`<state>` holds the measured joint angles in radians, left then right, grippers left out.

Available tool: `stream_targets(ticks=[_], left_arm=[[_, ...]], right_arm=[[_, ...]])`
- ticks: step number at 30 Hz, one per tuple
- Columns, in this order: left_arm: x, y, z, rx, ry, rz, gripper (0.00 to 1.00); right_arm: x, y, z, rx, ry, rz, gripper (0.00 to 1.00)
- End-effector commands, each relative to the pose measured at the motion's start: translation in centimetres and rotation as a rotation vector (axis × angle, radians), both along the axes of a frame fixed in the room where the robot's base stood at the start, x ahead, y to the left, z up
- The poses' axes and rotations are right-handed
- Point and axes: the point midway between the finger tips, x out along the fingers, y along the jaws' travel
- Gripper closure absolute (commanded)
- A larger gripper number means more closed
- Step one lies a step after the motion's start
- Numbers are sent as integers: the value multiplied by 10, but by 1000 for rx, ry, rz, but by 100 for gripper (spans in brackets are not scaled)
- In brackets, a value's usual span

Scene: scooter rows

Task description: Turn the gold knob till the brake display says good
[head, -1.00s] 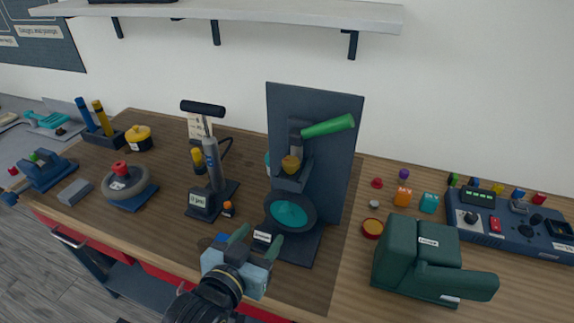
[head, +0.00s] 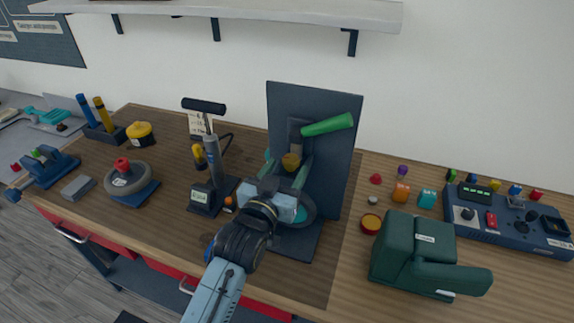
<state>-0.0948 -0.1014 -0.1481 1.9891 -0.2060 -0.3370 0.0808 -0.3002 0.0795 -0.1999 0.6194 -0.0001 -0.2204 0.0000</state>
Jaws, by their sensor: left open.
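The gold knob (head: 291,162) sits on the dark upright brake stand (head: 336,176), below a green-handled lever (head: 328,125). My left gripper (head: 287,172) is open, with its fingers reaching up toward the knob, one on each side of it in the picture. I cannot tell whether they touch it. A teal dish (head: 306,211) on the stand is mostly hidden behind my gripper. The small label seen low on the stand is now hidden by my arm. A small display (head: 199,196) stands at the foot of the grey pump; its text is too small to read surely. My right gripper is not in view.
A grey pump (head: 212,155) and a small orange knob (head: 229,202) stand left of my arm. A dark green machine (head: 420,255) is at right, with a red-rimmed dish (head: 371,223) beside it. A blue control panel (head: 510,220) lies farther right. A shelf (head: 250,12) hangs above.

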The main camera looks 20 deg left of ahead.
Motion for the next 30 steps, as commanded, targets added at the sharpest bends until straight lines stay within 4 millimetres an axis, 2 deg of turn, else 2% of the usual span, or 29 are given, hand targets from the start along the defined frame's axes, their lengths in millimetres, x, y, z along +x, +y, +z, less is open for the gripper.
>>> stream_targets(ticks=[6,14,17,24,25,30], left_arm=[[15,-1,0,0,-1,0,44],[16,-1,0,0,1,0,44],[16,-1,0,0,1,0,55],[16,-1,0,0,1,0,86],[16,-1,0,0,1,0,89],[16,-1,0,2,1,-8,89]], right_arm=[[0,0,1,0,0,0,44],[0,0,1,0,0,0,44],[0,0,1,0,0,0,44],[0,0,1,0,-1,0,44],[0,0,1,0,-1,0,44],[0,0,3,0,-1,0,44]])
